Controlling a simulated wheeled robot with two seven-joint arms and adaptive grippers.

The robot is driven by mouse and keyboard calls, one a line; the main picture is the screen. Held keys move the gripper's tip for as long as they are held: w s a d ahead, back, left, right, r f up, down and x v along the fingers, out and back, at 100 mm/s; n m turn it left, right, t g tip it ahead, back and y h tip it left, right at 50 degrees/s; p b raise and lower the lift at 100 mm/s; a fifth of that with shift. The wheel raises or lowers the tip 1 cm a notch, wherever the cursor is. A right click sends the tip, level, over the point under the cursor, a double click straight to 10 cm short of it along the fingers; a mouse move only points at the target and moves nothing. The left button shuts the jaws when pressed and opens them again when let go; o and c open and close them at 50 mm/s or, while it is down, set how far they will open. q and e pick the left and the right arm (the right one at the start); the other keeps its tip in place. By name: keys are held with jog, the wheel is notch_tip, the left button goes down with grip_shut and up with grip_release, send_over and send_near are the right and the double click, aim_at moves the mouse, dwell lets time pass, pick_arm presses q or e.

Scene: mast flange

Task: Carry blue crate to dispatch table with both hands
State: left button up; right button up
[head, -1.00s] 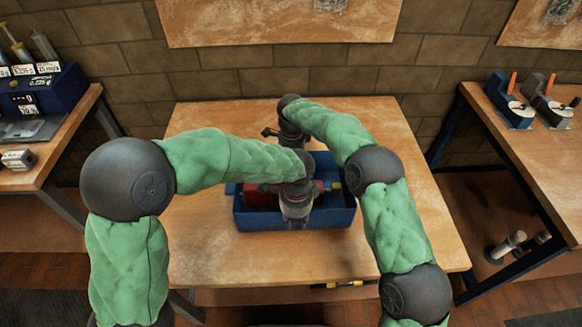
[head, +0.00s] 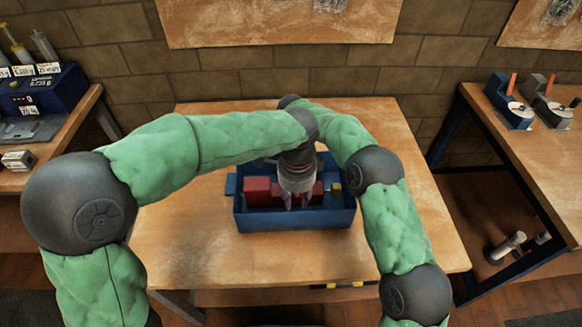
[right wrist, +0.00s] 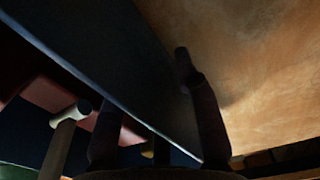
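The blue crate (head: 290,220) sits upright on the middle wooden table (head: 205,255) in the head view. It holds red blocks (head: 258,190) and a small yellow piece. My left gripper (head: 300,206) points down above the crate's inside near its front wall. Its fingers look apart, with nothing seen between them. My right arm reaches around to the far side of the crate, and its gripper is hidden in the head view. In the right wrist view my right gripper (right wrist: 155,110) has its fingers apart, seemingly on either side of a crate wall (right wrist: 120,70). Contact cannot be told.
A right-hand table (head: 530,150) carries several small devices, and a left-hand table holds a blue instrument (head: 40,95). I cannot tell which one is the dispatch table. A brick wall stands behind. The middle table has bare room on both sides of the crate.

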jog(key=shift+r, duration=0.5)
pick_arm(q)
jog(key=shift+r, duration=0.4)
pick_arm(e)
notch_tip(320, 180, up, 11)
pick_arm(q)
jog(key=shift+r, duration=0.1)
